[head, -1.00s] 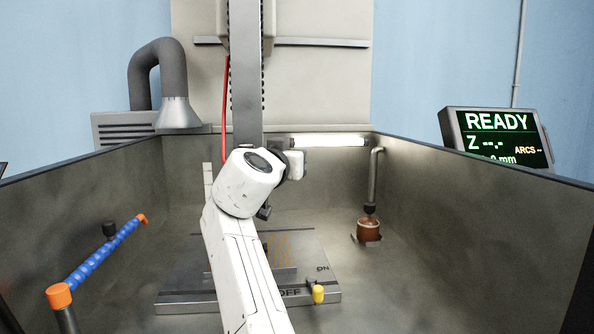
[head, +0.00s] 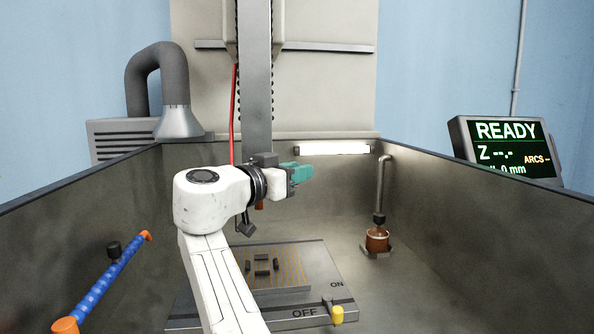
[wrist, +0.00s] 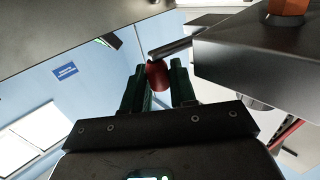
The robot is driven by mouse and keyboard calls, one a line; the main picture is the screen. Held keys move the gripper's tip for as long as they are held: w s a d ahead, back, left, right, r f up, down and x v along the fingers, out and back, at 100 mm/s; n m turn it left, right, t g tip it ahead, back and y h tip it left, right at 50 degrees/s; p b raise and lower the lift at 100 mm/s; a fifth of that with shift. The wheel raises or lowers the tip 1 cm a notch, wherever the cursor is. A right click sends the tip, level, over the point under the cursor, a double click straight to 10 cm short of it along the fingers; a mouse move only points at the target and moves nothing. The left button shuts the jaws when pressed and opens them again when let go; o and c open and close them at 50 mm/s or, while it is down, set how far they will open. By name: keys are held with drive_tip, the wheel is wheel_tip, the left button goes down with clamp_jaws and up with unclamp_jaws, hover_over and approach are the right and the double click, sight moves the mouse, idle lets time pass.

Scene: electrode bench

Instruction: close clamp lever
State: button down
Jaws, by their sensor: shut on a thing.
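In the wrist view the clamp lever's red knob (wrist: 158,76) sits between the two dark green fingers of my gripper (wrist: 156,80), which is shut on it. The lever's short metal rod (wrist: 171,50) runs from the knob to a grey metal block (wrist: 245,58). In the head view my gripper (head: 300,174), with teal fingers, is at the foot of the vertical column, pointing right. The lever cannot be made out there, as the fingers cover that spot.
Below is a plate (head: 325,275) marked ON and OFF, with a yellow-tipped handle (head: 337,314). A copper-coloured pot (head: 377,240) stands at right under a pipe. A blue hose (head: 108,280) runs along the left tank wall (head: 60,225). The display (head: 506,147) reads READY.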

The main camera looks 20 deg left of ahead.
drive_tip(key=c, duration=1)
unclamp_jaws()
drive_tip(key=shift+c, duration=0.2)
drive_tip(key=v, duration=1)
drive_tip(key=shift+s+a, duration=0.2)
drive_tip(key=shift+s, duration=0.1)
